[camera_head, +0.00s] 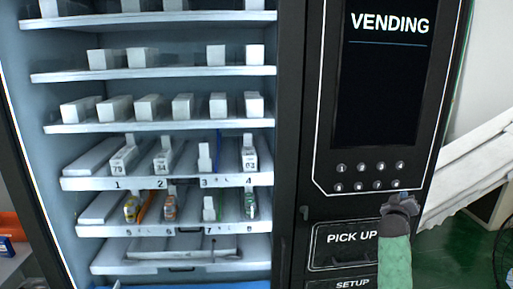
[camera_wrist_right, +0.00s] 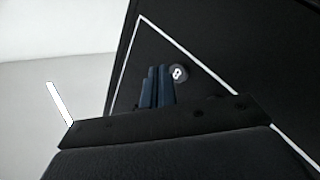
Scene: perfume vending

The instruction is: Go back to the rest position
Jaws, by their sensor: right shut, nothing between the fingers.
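My right gripper (camera_head: 402,193) is shut and empty, in front of the lower right of the button panel in the head view. The round number buttons (camera_head: 360,168) sit in two rows below the dark vending screen (camera_head: 385,80). In the right wrist view the shut fingertips (camera_wrist_right: 158,72) are just left of the button marked 8 (camera_wrist_right: 179,72). I cannot tell whether they touch the panel. My left gripper does not show in either view.
The vending machine's shelves (camera_head: 160,126) at the left hold small white boxes and several coloured items on the lower rows. A pick-up door (camera_head: 340,260) is below the panel. A white slanted structure (camera_head: 470,165) stands at the right, over a green floor (camera_head: 440,255).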

